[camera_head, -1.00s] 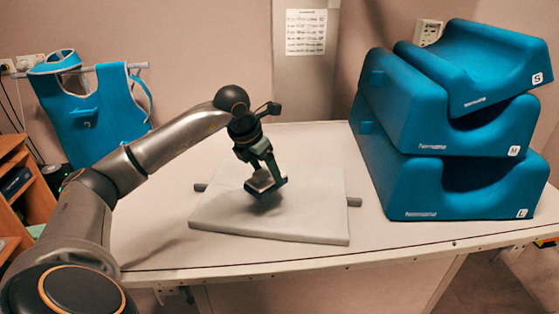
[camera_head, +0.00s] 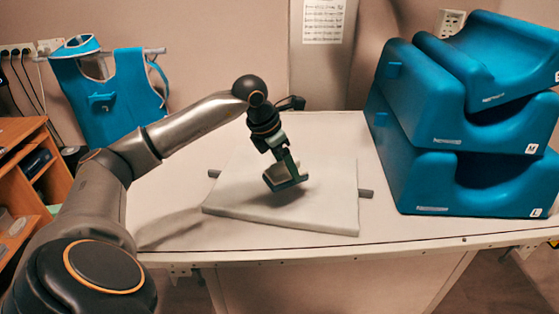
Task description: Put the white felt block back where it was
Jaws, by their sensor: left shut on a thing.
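My left gripper (camera_head: 287,181) is over the middle of a pale flat pad (camera_head: 230,206) on the white table. The fingers hide part of the block. My right gripper is not in view.
Blue stacked positioning cushions (camera_head: 455,125) fill the right of the table (camera_head: 300,250). Grey bar ends stick out on both sides of the pad. A blue apron (camera_head: 112,92) hangs on the wall at the left. A wooden shelf (camera_head: 30,165) stands at the left edge. The table's front strip is clear.

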